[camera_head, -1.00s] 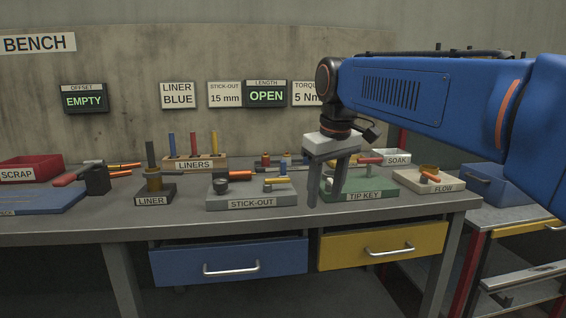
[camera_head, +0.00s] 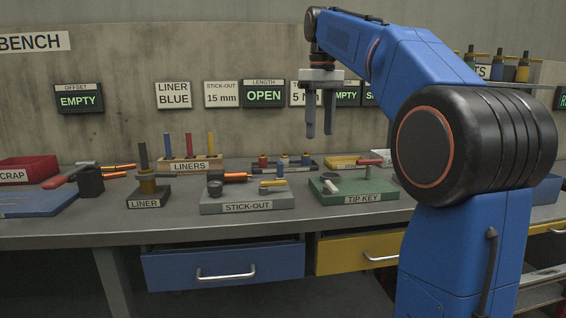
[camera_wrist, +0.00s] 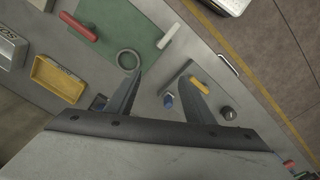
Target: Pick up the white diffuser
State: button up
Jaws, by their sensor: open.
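A short whitish cylinder that looks like the white diffuser (camera_head: 332,188) lies on its side at the front of the green TIP KEY block (camera_head: 390,193). In the wrist view the pale cylinder (camera_wrist: 168,36) lies at the edge of the green block (camera_wrist: 125,28), beyond the fingertips. My gripper (camera_head: 319,134) hangs with its fingers pointing down, well above the bench near the back wall. Its two dark fingers (camera_wrist: 164,77) are spread apart in the wrist view, with nothing held between them.
A red-handled key (camera_head: 368,163) stands on the TIP KEY block, near a round ring (camera_wrist: 128,60). The STICK-OUT block (camera_head: 247,201) with knobs and a yellow piece stands to its left. LINER (camera_head: 147,198) and LINERS (camera_head: 190,165) holders are farther left.

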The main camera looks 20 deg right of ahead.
aim_at(284, 158)
jog(key=i, duration=0.9)
